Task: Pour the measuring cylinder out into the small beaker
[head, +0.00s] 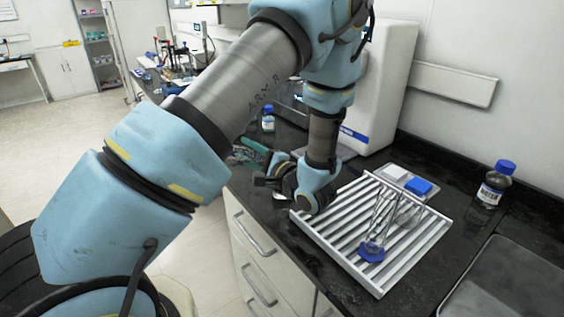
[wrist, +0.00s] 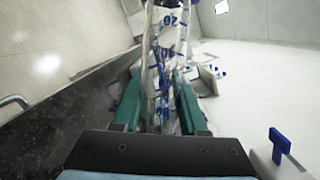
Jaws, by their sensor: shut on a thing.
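My gripper (wrist: 160,100) has its two teal fingers shut on a clear measuring cylinder (wrist: 165,60) with blue graduation marks, in the wrist view. The cylinder runs up the picture between the fingers; its ends and contents are not clear. In the head view my gripper (head: 252,150) is low over the bench, left of the white rack, and my arm hides most of it. The held cylinder cannot be made out there. A clear rounded vessel (head: 409,213) stands on the rack; I cannot tell whether it is the small beaker.
A blue-capped bottle (head: 492,185) is at the right; another (head: 268,118) is behind my arm. A blue-and-white box pair (head: 417,186) lies behind the rack. A sink (head: 500,285) is front right.

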